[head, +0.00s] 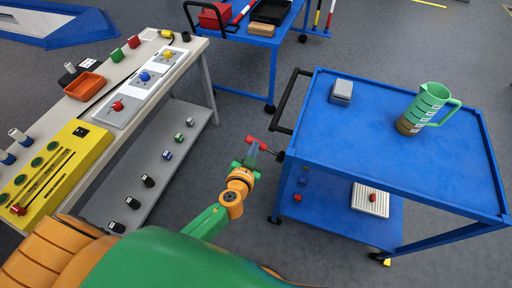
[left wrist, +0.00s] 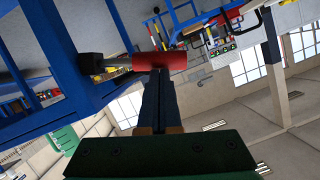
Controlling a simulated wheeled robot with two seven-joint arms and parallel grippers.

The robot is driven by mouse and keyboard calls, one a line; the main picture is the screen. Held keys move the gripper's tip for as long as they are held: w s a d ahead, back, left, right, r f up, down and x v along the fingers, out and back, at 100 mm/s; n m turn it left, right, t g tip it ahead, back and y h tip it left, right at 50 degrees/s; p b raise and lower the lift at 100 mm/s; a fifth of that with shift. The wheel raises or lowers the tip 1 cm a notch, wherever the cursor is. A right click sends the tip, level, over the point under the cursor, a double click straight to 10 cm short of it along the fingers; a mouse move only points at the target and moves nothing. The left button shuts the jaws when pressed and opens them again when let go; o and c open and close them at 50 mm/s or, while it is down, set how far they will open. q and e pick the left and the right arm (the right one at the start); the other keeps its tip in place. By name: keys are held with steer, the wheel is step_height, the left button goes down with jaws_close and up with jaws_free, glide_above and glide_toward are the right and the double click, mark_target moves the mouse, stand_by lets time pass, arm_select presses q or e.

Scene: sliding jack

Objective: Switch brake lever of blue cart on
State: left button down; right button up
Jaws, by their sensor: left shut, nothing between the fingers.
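The blue cart (head: 380,130) stands at the right in the head view. My right gripper is not in view.
A green measuring jug (head: 428,107) and a grey box (head: 341,92) stand on the cart top. A black push handle (head: 290,101) sticks out at its left. A workbench with coloured controls (head: 120,95) is at the left. Another blue cart (head: 240,36) stands behind. Floor between is clear.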

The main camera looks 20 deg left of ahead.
arm_select(q)
step_height(320, 180, down, 8)
steer(key=a+n+h+b, duration=0.1)
steer(key=n+h+b, duration=0.2)
steer(key=n+b, duration=0.2)
steer(key=shift+a+r+n+h+b, duration=0.2)
steer(key=shift+a+n+h+b, duration=0.15)
steer(key=shift+n, duration=0.45)
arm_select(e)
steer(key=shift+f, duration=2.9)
